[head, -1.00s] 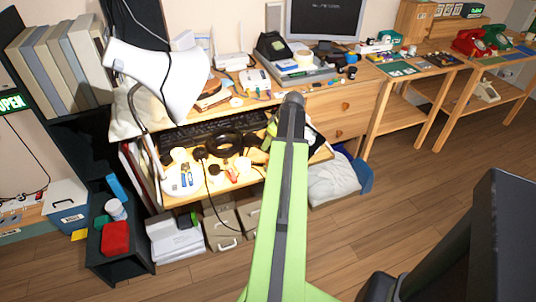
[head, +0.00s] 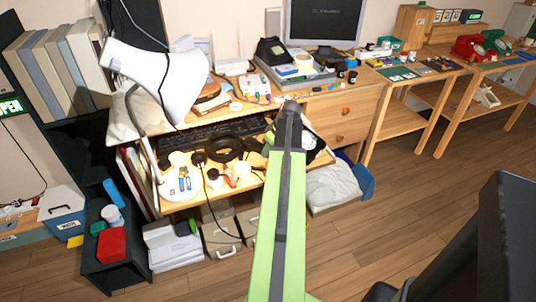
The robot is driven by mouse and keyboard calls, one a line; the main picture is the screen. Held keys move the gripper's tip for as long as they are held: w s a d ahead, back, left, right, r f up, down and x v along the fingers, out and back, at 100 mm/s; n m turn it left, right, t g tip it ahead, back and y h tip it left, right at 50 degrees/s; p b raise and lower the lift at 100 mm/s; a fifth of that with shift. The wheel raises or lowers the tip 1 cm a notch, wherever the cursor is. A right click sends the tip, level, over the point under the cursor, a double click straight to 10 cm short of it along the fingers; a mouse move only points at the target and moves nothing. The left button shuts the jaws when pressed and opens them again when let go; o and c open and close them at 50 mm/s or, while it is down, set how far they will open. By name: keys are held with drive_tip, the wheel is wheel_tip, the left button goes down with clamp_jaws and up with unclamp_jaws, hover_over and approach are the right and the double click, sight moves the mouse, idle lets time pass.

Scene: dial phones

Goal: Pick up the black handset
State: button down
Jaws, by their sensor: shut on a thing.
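My green arm reaches up the middle of the head view, and its grey end covers most of my gripper (head: 288,122). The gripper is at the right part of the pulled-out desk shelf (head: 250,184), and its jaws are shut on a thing. A dark shape, seemingly the black handset (head: 313,140), shows just right of the arm's end among pale parts. Most of it is hidden, so its tilt and its height over the shelf cannot be told.
A white lamp (head: 165,78) leans over the shelf's left side. A keyboard (head: 205,132), a black ring (head: 224,149) and small parts lie left of my arm. A monitor (head: 324,20) and a black device (head: 270,50) stand behind. Open floor lies to the right.

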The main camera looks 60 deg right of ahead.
wheel_tip(320, 180, up, 10)
drive_tip(key=p, duration=1)
drive_tip(key=shift+r, duration=0.25)
